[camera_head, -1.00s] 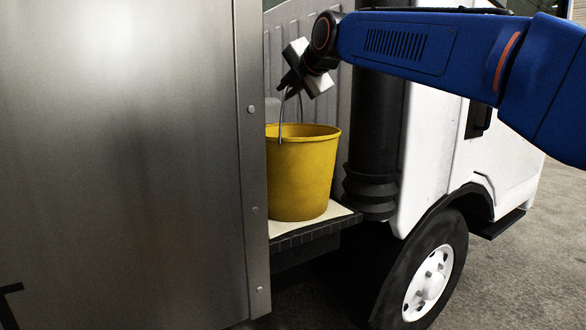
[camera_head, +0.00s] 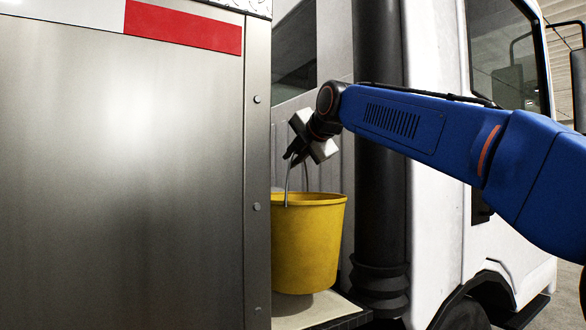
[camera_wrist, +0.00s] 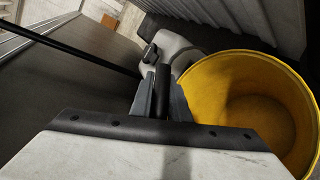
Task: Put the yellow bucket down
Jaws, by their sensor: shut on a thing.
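The yellow bucket (camera_head: 309,245) is upright on the right of the steel panel in the head view, which hides its left edge. It appears to hang a little above the pale mat (camera_head: 300,310) on the ledge. My gripper (camera_head: 291,157) is above the bucket and shut on its thin wire handle (camera_head: 287,182). In the wrist view the bucket (camera_wrist: 250,105) is at the right, seen from above, and looks empty. My gripper's fingers (camera_wrist: 160,92) are to the left of its rim there.
A steel panel (camera_head: 130,170) closes off the left side. A black ribbed column (camera_head: 378,150) stands close on the bucket's right, before the white truck cab (camera_head: 435,130). In the wrist view a pale container (camera_wrist: 172,50) with a dark cap stands close beside the bucket.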

